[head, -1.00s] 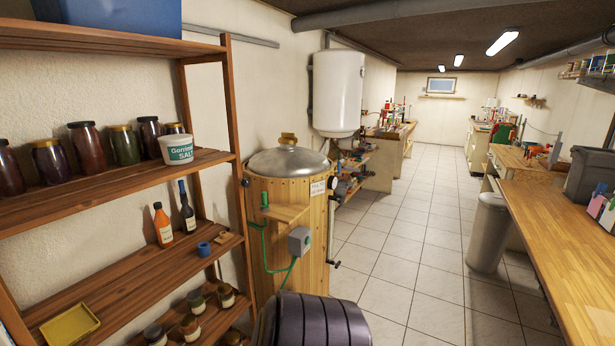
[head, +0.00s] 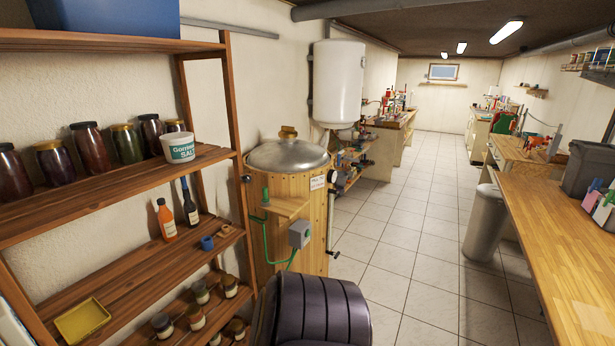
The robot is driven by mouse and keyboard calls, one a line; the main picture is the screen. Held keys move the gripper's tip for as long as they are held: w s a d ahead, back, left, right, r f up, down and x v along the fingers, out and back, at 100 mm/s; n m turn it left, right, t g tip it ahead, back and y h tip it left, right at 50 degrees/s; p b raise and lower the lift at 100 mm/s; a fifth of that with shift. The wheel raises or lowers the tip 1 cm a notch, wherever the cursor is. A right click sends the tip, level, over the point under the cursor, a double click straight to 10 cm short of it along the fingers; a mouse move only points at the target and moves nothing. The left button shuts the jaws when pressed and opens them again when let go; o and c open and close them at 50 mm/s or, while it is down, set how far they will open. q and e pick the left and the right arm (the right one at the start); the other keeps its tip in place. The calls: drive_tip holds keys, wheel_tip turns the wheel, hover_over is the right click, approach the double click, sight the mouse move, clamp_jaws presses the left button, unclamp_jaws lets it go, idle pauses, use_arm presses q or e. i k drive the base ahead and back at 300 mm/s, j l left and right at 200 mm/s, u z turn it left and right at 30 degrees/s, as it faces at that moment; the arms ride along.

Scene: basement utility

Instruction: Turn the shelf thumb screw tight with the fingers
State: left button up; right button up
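A small dark knob (head: 247,179) sticks out at the right front post of the wooden shelf rack (head: 237,120), near the height of the middle board. It looks like the shelf thumb screw, but it is too small to tell its thread or how tight it is. Neither of my grippers shows in the head view.
The rack holds jars (head: 92,150), a salt tub (head: 179,148), two bottles (head: 166,220), a blue ring (head: 207,243) and a yellow tray (head: 83,321). A wooden barrel (head: 290,225) stands beside it. A dark ribbed shape (head: 312,312) fills the bottom centre. Tiled floor lies clear beyond.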

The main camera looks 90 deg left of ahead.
sight(247, 178)
drive_tip(key=j+u, duration=0.1)
drive_tip(key=u, duration=0.85)
drive_tip(key=i+j+u, duration=0.1)
drive_tip(key=u, duration=0.4)
drive_tip(key=j+u, duration=0.1)
drive_tip(key=u, duration=0.4)
drive_tip(key=i+u, duration=0.1)
drive_tip(key=u, duration=0.85)
drive_tip(key=i+u, duration=0.15)
drive_tip(key=u, duration=0.35)
